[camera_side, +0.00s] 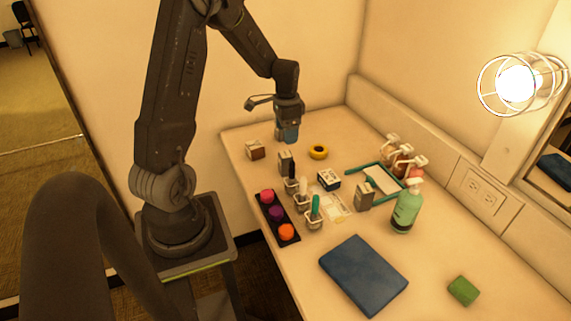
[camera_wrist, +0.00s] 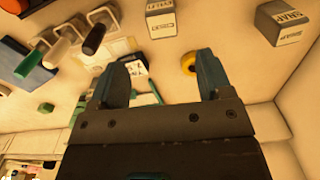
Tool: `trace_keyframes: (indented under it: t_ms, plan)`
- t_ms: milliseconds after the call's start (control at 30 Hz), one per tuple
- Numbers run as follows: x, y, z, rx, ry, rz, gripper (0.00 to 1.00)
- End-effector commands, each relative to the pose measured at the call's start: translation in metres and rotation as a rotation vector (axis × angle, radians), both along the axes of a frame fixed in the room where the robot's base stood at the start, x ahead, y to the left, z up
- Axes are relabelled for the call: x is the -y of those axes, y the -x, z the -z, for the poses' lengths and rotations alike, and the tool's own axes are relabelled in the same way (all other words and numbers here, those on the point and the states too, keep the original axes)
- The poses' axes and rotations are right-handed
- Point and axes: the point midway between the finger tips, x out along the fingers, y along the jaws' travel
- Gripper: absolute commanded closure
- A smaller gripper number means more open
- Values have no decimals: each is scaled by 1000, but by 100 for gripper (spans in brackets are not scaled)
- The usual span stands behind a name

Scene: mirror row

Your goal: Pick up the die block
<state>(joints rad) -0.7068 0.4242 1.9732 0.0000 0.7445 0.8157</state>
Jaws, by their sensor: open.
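The die block (camera_side: 329,179) looks like the small pale block with dark markings near the middle of the table. My gripper (camera_side: 288,137) is above the table's far left part, up and to the left of the block in the side view. In the wrist view, my gripper (camera_wrist: 163,68) has its fingers wide apart with nothing held between them.
A yellow ring (camera_side: 318,151) lies near the block. Small boxes (camera_side: 255,149), (camera_side: 286,162), (camera_side: 364,195) and marker holders (camera_side: 314,217) stand around it. A green-framed tray (camera_side: 380,180), a green bottle (camera_side: 405,210) and a blue book (camera_side: 363,274) are farther right or nearer.

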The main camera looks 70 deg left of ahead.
Motion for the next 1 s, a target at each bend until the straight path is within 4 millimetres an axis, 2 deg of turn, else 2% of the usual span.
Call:
trace_keyframes:
  t_ms: [100, 233, 533, 800, 1000]
  plan:
    - [1, 1, 26, -4, 4, 0, 28]
    - [1, 0, 47, -3, 3, 0, 28]
    - [0, 1, 70, -2, 2, -1, 28]
    - [-3, 2, 107, -2, 1, 0, 28]
    - [-4, 2, 112, 0, -2, 0, 28]
